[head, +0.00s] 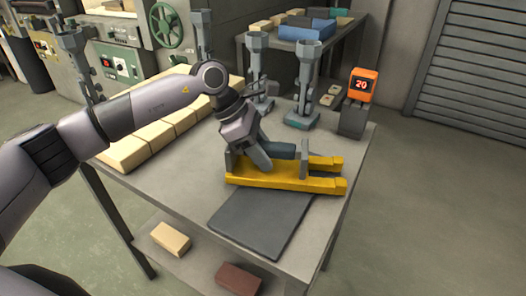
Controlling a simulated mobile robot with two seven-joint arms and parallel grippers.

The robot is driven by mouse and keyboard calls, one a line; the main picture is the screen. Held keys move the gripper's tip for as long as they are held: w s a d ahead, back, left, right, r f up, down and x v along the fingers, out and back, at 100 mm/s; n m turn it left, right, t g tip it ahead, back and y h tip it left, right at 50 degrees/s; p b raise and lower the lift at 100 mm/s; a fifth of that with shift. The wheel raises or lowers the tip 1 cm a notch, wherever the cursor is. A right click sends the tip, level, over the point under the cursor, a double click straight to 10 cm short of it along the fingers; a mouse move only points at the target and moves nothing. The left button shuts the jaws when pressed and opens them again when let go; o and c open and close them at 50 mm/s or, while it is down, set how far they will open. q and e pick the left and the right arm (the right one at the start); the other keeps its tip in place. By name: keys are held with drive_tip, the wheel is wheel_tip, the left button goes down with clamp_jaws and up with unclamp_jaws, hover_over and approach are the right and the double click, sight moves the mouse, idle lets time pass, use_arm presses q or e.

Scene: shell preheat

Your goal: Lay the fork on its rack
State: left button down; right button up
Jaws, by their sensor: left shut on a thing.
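My left gripper (260,155) reaches down over the table, shut on the fork. A dark grey-blue bar (284,151), which looks like part of the fork, lies level just right of the fingers, between two grey uprights. A yellow frame (290,183) with two long bars and raised right ends lies beneath it. The fork and rack overlap closely, so I cannot tell exactly where one ends or whether the fork rests on the rack. The fingers and wrist hide part of both. My right gripper is not in view.
A dark flat plate (262,222) lies in front of the yellow frame. Pale blocks (160,130) line the table's left side. Grey funnel-topped stands (306,85) rise behind. An orange display (363,85) reading 20 stands at the back right. Bricks lie on the lower shelf.

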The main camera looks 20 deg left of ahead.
use_arm(q)
drive_tip(key=shift+f, duration=0.1)
drive_tip(key=shift+f, duration=0.15)
drive_tip(key=c, duration=0.7)
unclamp_jaws()
drive_tip(key=shift+a+r, duration=0.1)
drive_tip(key=shift+r, duration=0.15)
drive_tip(key=b+v, duration=0.1)
drive_tip(key=v, duration=1)
drive_tip(key=shift+a+r+b, duration=0.25)
drive_tip(key=shift+b, duration=0.1)
drive_tip(key=shift+s, duration=0.1)
